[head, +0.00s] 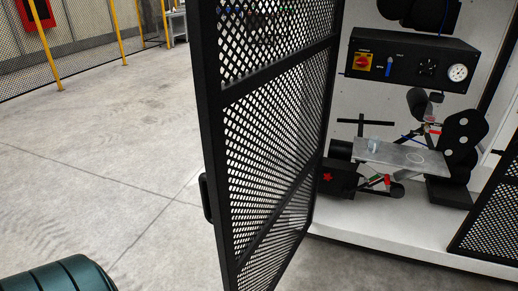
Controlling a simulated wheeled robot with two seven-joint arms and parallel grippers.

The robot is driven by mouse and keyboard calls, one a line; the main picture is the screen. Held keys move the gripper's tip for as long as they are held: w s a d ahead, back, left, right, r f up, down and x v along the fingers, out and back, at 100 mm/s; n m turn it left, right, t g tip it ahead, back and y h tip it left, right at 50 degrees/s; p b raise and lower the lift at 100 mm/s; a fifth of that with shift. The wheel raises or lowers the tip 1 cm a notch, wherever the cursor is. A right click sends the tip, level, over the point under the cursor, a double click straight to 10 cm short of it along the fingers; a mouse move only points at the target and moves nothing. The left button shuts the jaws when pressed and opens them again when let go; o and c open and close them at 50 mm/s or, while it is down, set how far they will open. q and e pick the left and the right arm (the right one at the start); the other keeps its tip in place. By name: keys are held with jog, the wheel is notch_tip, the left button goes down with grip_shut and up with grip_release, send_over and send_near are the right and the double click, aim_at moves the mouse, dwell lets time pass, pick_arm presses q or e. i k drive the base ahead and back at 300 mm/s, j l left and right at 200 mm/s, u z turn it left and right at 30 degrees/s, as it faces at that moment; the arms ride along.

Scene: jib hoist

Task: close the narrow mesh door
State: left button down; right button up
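The narrow mesh door (275,140) stands open in the middle of the head view. It has a black frame and a diamond mesh, and it swings out from the white cabinet toward me. A black handle (206,198) sits on its free left edge. Neither of my grippers shows in the head view, so I cannot see them relative to the door. The doorway to the right of the door is open and shows the inside of the cabinet.
Inside the cabinet are a black control box (410,62) with a gauge and a metal plate (400,157) among black machine parts. Another mesh panel (490,225) stands at the right. A dark green rounded object (60,277) shows at the lower left. The floor left of the door is clear.

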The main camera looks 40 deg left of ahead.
aim_at(213, 96)
jog(key=k+j+z, duration=0.1)
jog(key=j, duration=0.7)
jog(key=k+j+z, duration=0.15)
jog(key=j, duration=0.3)
jog(key=k+j, duration=0.1)
jog(key=j, duration=0.3)
jog(key=k+j+z, duration=0.15)
jog(key=j, duration=1.2)
jog(key=k+z, duration=0.2)
